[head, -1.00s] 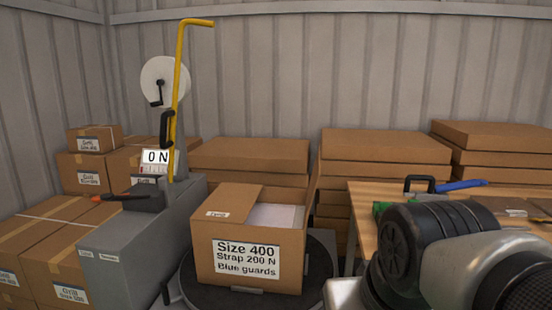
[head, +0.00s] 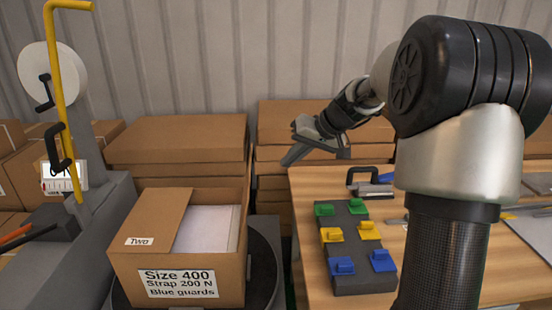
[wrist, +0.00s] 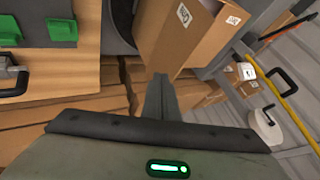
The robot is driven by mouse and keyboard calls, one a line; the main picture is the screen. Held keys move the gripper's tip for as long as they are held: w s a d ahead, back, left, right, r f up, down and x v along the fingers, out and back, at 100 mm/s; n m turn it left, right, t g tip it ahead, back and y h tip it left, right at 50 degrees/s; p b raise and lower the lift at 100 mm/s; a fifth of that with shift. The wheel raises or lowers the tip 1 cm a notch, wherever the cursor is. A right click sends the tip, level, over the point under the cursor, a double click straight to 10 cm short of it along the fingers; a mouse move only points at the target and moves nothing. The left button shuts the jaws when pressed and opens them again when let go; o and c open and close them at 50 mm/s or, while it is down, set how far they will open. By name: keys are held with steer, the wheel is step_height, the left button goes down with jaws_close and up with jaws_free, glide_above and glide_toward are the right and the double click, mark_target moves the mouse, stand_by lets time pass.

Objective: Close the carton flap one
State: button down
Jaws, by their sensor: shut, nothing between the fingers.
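The open carton (head: 195,277) stands on a dark round turntable (head: 265,262), its front label reading "Size 400, Strap 200 N, Blue guards". A flap marked "Two" (head: 160,217) lies over its left part. White contents (head: 208,228) show in the uncovered right part. No flap marked "One" can be read; a narrow brown edge (head: 245,215) rises at the carton's right side. My gripper (head: 288,160) is shut and empty, above and to the right of the carton, behind it near the stacked boxes. In the wrist view its fingers (wrist: 160,82) are together, with a brown carton panel (wrist: 170,35) beyond.
The wooden table (head: 310,270) to the right holds a dark tray (head: 350,275) with green, yellow and blue clips. Flat boxes (head: 180,138) are stacked behind. A grey strapping machine (head: 95,230) with a yellow bent bar (head: 60,90) stands left.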

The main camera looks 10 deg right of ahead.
steer(key=w+a+f, duration=0.5)
steer(key=a+f, duration=0.1)
steer(key=a, duration=0.1)
steer(key=shift+a, duration=0.25)
steer(key=shift+r, duration=0.1)
